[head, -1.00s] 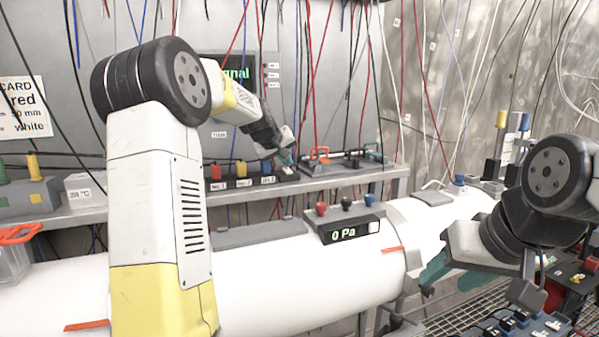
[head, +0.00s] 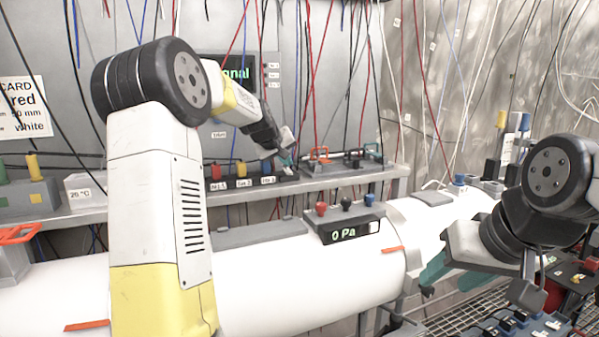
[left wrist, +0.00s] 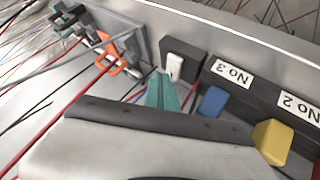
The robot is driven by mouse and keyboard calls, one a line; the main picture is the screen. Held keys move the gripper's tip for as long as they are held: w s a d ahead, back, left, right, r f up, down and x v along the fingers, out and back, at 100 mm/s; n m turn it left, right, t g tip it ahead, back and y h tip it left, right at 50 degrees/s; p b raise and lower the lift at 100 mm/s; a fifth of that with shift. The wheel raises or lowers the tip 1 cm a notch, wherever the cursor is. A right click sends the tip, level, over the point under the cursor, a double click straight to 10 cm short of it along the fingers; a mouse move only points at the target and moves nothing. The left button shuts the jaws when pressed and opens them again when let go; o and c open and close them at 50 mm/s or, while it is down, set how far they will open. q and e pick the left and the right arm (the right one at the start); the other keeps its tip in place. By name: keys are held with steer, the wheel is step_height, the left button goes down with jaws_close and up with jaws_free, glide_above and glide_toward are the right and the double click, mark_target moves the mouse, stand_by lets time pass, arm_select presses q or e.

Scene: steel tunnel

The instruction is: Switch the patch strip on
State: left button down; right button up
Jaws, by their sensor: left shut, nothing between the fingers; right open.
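The patch strip (head: 240,183) is a long dark bar on the grey shelf, with red, yellow and blue parts beside numbered labels. In the left wrist view the strip (left wrist: 240,88) shows its blue and yellow parts. A white rocker (left wrist: 174,67) sits on the dark block at its end. My left gripper (head: 287,158) is shut and empty over that end. Its teal fingertips (left wrist: 160,76) are right beside the rocker; I cannot tell whether they touch it. My right gripper (head: 434,270) is open and empty, near the white pipe at the right.
A gauge box reading 0 Pa (head: 345,228) sits on the white pipe (head: 270,285) below. Many thin cables hang in front of the back wall. A display (head: 235,75) is partly hidden behind my left arm.

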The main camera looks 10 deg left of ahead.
mark_target(288, 172)
arm_select(q)
steer(key=shift+f, duration=0.35)
steer(key=shift+f, duration=0.25)
stand_by(0.6)
steer(key=shift+r, duration=0.1)
steer(key=shift+s+d+r, duration=0.1)
steer(key=shift+r, duration=0.35)
steer(key=shift+s+d+r, duration=0.1)
steer(key=shift+s+r, duration=0.05)
steer(key=shift+r, duration=1.15)
steer(key=shift+s+d+r, duration=0.1)
steer(key=shift+r, duration=1.15)
